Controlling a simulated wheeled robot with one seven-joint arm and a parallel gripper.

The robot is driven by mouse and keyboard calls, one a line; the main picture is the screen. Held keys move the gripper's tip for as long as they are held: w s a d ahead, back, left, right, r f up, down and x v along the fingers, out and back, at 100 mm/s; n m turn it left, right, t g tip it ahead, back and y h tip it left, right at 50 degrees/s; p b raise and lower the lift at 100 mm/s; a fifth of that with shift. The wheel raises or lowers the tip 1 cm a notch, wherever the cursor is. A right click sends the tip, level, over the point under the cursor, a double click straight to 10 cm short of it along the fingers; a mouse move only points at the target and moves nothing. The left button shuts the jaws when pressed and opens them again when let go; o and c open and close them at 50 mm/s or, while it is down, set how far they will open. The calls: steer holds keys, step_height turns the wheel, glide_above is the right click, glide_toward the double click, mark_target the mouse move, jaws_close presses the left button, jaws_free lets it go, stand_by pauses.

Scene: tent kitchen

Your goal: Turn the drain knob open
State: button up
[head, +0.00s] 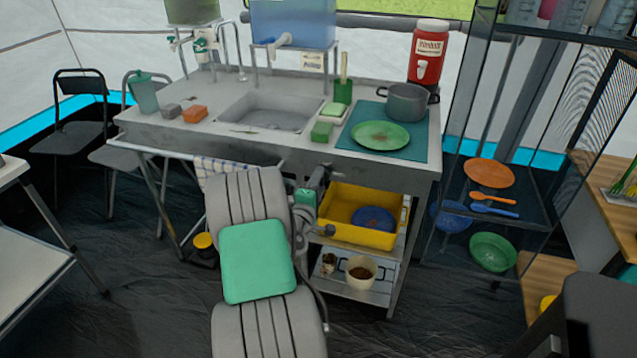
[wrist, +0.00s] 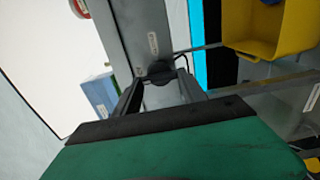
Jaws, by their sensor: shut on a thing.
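The drain knob (wrist: 160,70) is a dark, rounded piece on the grey front panel of the sink counter, in the upper middle of the wrist view. My gripper (wrist: 160,88) is shut on it, with one finger on each side. In the head view my gripper (head: 320,178) is at the counter's front edge, right of my arm, and the knob cannot be made out there. The sink basin (head: 266,113) is in the counter behind. Small pale labels (wrist: 153,43) show on the panel; I cannot read them.
A yellow bin (head: 340,232) with a blue dish stands on the shelf below my gripper. A checked towel (head: 208,172) hangs at the counter front to the left. On the countertop are a green plate (head: 380,135), a pot (head: 407,103) and sponges.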

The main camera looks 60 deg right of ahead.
steer(key=o, duration=1.4)
steer(key=shift+c, duration=0.2)
steer(key=shift+a, duration=0.1)
steer(key=s+a, duration=0.1)
steer(key=a, duration=0.6)
steer(key=shift+a+b, duration=0.25)
steer(key=shift+b, duration=0.2)
steer(key=shift+s, duration=0.1)
